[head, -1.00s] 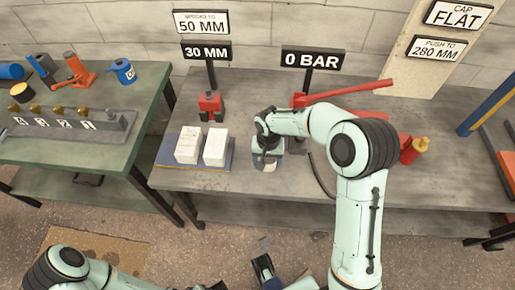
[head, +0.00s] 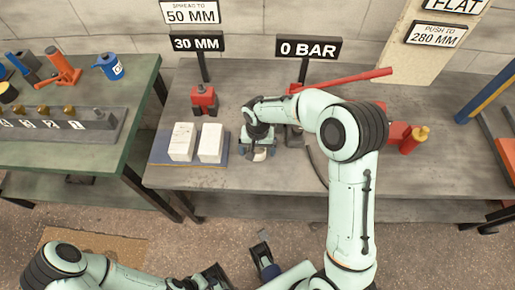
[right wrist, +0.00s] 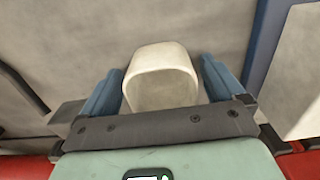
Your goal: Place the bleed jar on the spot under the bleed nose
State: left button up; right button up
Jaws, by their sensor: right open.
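The bleed jar, a small off-white cup (right wrist: 160,78), stands between the two blue fingers of my right gripper (right wrist: 160,85) in the right wrist view. The fingers are open, with a narrow gap on each side. In the head view my right gripper (head: 258,150) is low over the bench (head: 230,182), and a pale bit of the jar (head: 260,155) shows under it. The bleed nose and the spot cannot be made out; my right arm covers part of the pump area. Parts of my left gripper (head: 242,270) show at the bottom edge; its opening is unclear.
Two white blocks on a blue plate (head: 220,160) stand just left of my right gripper. A red tool (head: 203,98) is behind them. A long red lever (head: 345,80) and the 0 BAR sign (head: 308,47) are behind my arm.

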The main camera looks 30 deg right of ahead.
notch_tip(320, 180, up, 12)
jog(key=p, duration=0.1)
jog(key=shift+r+p, duration=0.2)
jog(key=shift+p, duration=0.1)
dwell(0.5)
